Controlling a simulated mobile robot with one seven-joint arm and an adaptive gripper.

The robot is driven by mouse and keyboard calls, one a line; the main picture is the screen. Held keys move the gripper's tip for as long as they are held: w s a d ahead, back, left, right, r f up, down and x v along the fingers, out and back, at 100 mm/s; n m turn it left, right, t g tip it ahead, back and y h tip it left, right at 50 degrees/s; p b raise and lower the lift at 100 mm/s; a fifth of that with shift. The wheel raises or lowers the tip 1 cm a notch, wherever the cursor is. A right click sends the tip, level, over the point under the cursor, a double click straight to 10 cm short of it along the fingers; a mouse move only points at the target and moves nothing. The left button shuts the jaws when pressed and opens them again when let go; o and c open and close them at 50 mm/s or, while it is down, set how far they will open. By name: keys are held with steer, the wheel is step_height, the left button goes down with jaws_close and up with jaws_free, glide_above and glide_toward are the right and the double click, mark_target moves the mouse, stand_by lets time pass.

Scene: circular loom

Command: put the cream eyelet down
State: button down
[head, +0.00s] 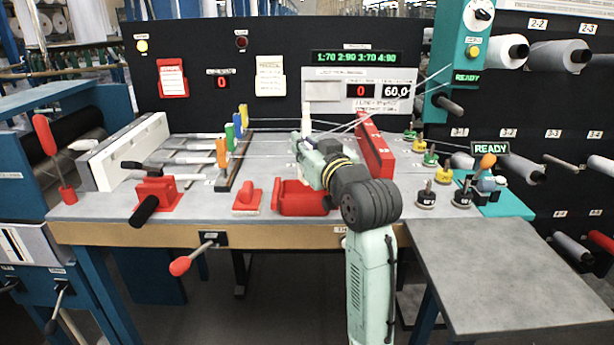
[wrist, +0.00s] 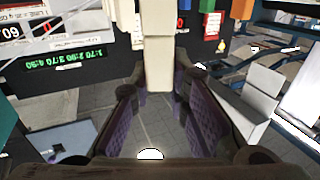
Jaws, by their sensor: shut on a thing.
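The cream eyelet (wrist: 157,48) is a pale, upright block between the purple-padded fingers of my gripper (wrist: 159,78) in the wrist view. My gripper is shut on it. In the head view the cream eyelet (head: 306,121) shows as a narrow pale post above my gripper (head: 306,146), over the middle of the table. My gripper's fingers are too small there to make out.
A red bin (head: 300,205) lies just in front of my arm, and a red block (head: 247,198) is left of it. A long red bar (head: 375,147) stands to the right of my gripper. Threads cross above the table. The right side table (head: 510,280) is clear.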

step_height(320, 180, down, 6)
steer(key=shift+r+p, duration=0.1)
steer(key=shift+p, duration=0.2)
steer(key=c, duration=1.5)
jaws_free()
steer(key=shift+c, duration=0.2)
steer(key=b+v, duration=0.3)
steer(key=v, duration=0.9)
steer(key=shift+a, duration=0.1)
